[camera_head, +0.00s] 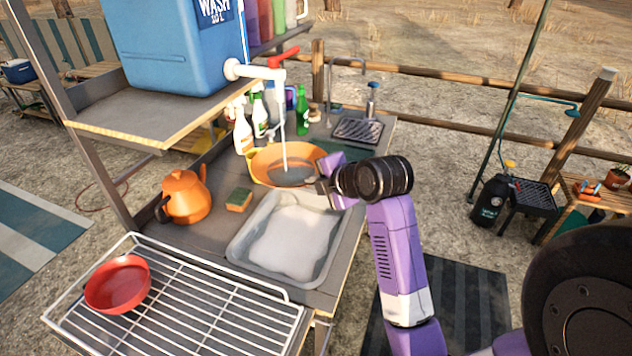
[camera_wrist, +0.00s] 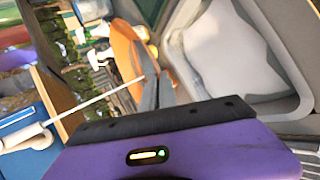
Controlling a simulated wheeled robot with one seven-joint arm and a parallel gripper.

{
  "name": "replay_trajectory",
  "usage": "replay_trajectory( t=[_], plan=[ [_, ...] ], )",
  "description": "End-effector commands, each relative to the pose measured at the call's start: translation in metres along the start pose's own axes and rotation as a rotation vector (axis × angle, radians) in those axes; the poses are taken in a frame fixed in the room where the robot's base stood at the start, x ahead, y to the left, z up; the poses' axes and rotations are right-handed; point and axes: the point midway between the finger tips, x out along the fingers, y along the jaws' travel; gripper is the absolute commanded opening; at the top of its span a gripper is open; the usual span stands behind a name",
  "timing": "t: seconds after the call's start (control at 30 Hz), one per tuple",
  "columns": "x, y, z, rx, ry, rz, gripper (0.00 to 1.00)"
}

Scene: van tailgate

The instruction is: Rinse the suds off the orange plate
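The orange plate (camera_head: 264,160) is under the spout of the blue water container (camera_head: 175,45), beyond the wash tub. A thin pale stream (camera_head: 284,130) runs from the white tap (camera_head: 255,71) with its red lever down onto the plate. My gripper (camera_head: 322,186) is at the plate's near right edge and appears shut on it. In the wrist view the plate (camera_wrist: 126,48) shows edge-on at my dark fingertips (camera_wrist: 152,88), with the stream reaching that spot. A greyish patch shows in the plate's middle; I cannot tell whether it is suds.
A grey tub (camera_head: 240,246) of white suds stands in front of the plate. A sponge (camera_head: 239,200) and orange kettle (camera_head: 185,196) are left of it. A wire rack (camera_head: 210,310) holds a red bowl (camera_head: 118,284). Bottles (camera_head: 243,133) stand behind the plate.

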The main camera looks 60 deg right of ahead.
Motion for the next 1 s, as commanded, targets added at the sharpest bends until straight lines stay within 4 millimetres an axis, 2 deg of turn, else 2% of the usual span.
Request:
replay_trajectory(
  t=[0.33, 1.0],
  plan=[
    [-0.002, 0.000, 0.003, 0.000, -0.002, 0.002, 0.00],
    [-0.026, -0.018, 0.041, 0.000, -0.002, 0.002, 0.00]
  ],
)
